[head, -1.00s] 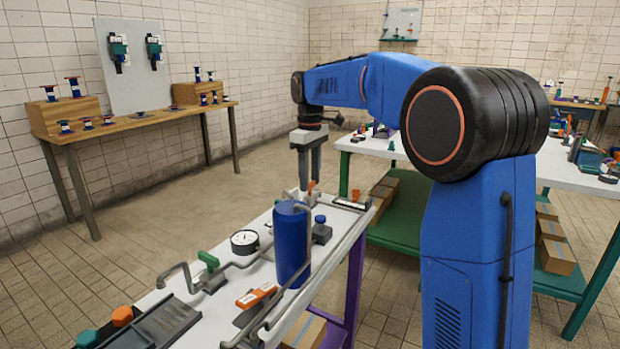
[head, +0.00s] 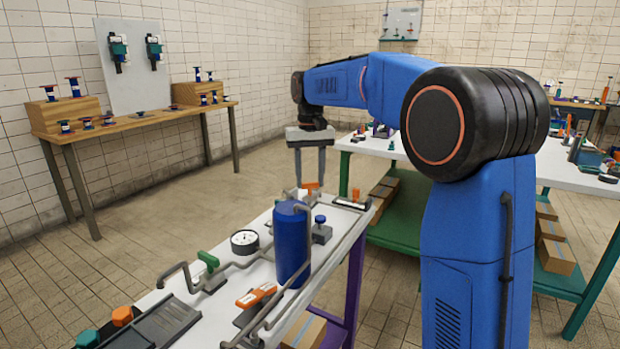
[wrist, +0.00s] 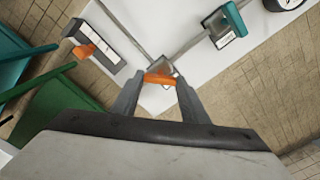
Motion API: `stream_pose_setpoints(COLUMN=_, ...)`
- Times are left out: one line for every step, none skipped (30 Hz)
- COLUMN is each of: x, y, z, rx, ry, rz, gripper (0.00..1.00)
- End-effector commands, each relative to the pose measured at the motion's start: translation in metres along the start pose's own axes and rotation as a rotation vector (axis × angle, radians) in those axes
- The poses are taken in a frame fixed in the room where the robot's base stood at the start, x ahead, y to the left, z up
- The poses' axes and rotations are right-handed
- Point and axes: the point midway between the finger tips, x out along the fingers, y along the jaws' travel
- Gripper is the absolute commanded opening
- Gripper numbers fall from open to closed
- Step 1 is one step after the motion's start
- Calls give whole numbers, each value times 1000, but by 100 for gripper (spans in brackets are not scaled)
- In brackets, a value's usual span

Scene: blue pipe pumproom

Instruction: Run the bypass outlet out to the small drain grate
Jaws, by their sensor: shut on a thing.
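My gripper (wrist: 159,84) points down over the far end of the white bench. In the wrist view its fingers are closed on an orange handle (wrist: 158,77), which sits on a grey fitting at a pipe junction. A ribbed dark grey tray, perhaps a drain grate (head: 166,324), lies at the near left of the bench. I cannot tell which part is the bypass outlet or the small grate.
The blue tank (head: 292,245) stands close in front of my gripper. A gauge (head: 244,241), a green-handled valve (head: 208,261), another orange-handled valve (head: 256,295) and a blue-knobbed block (head: 321,230) are on the bench. A labelled, orange-handled block (wrist: 97,48) lies near the gripper.

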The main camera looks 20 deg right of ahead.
Motion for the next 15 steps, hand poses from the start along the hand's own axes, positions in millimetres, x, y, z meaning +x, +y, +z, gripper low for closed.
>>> stream_pose_setpoints(x=-1, y=0, z=0, rx=43, ry=2, rz=0, gripper=18)
stream_pose_setpoints(x=-1, y=0, z=0, rx=72, ry=2, rz=0, gripper=18)
stream_pose_setpoints(x=-1, y=0, z=0, rx=110, ry=2, rz=0, gripper=18)
stream_pose_setpoints(x=-1, y=0, z=0, rx=138, ry=2, rz=0, gripper=18)
stream_pose_setpoints(x=-1, y=0, z=0, rx=167, ry=2, rz=0, gripper=18)
stream_pose_setpoints(x=-1, y=0, z=0, rx=205, ry=2, rz=0, gripper=18)
stream_pose_setpoints(x=-1, y=0, z=0, rx=233, ry=2, rz=0, gripper=18)
stream_pose_setpoints(x=-1, y=0, z=0, rx=261, ry=2, rz=0, gripper=18)
stream_pose_setpoints(x=-1, y=0, z=0, rx=298, ry=2, rz=0, gripper=18)
stream_pose_setpoints(x=-1, y=0, z=0, rx=326, ry=2, rz=0, gripper=18)
stream_pose_setpoints(x=-1, y=0, z=0, rx=353, ry=2, rz=0, gripper=18)
stream_pose_setpoints(x=-1, y=0, z=0, rx=388, ry=2, rz=0, gripper=18)
stream_pose_setpoints(x=-1, y=0, z=0, rx=414, ry=2, rz=0, gripper=18)
stream_pose_setpoints(x=-1, y=0, z=0, rx=440, ry=2, rz=0, gripper=18)
stream_pose_setpoints(x=-1, y=0, z=0, rx=472, ry=3, rz=-1, gripper=18)
